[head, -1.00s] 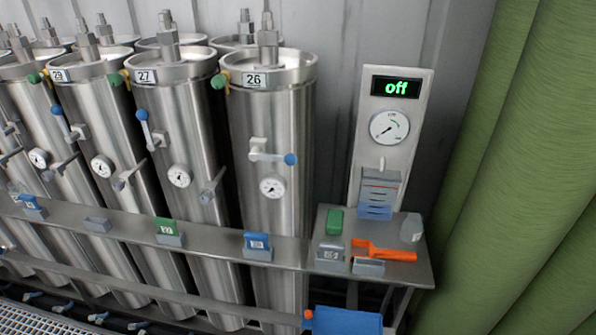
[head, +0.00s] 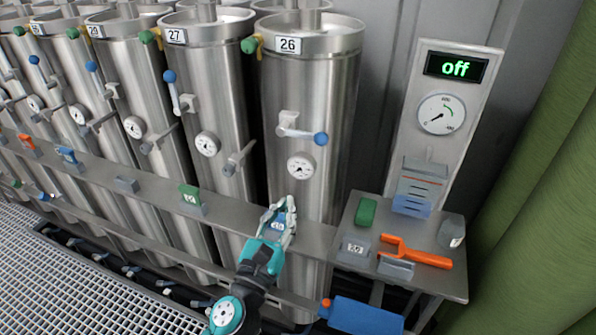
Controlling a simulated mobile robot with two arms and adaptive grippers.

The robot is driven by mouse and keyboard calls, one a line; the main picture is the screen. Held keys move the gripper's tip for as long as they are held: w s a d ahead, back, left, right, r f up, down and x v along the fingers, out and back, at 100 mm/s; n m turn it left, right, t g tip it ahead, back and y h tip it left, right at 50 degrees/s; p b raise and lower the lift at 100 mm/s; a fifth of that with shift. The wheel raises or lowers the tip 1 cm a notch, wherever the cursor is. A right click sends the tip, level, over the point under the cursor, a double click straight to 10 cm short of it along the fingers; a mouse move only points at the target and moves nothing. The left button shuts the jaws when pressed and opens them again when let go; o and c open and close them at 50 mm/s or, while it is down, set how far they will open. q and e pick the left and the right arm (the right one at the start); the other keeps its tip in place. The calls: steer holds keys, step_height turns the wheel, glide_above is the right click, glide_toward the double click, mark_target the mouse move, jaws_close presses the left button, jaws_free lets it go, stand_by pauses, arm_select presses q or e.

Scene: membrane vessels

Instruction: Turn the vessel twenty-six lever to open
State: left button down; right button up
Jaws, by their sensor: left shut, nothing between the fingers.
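Vessel twenty-six (head: 327,85) is a tall steel cylinder with a "26" label near its top. Its lever (head: 303,132) has a blue ball at the free end and points right, nearly level, from a pale valve body, above a round gauge (head: 301,166). My left gripper (head: 283,204) is shut and empty, below the lever and gauge and apart from the lever. It is in front of the shelf rail and partly hides a blue tag there. The display (head: 456,67) reads "off". My right gripper is not in view.
Vessel 27 (head: 205,95) and more vessels stand to the left. The rail (head: 160,199) runs across their fronts. A side shelf at right holds a green block (head: 366,211) and an orange tool (head: 415,252). A blue box (head: 365,315) hangs below.

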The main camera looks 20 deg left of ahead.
mark_target(302, 135)
arm_select(q)
steer(key=w+r+p, duration=0.6)
steer(key=w, duration=0.3)
steer(key=shift+w+d+r+p, duration=0.15)
steer(key=shift+w+r+p, duration=0.05)
steer(key=shift+r+p, duration=0.1)
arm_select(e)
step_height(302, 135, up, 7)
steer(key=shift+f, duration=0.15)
arm_select(q)
steer(key=shift+w+f, duration=0.1)
steer(key=shift+f, duration=0.05)
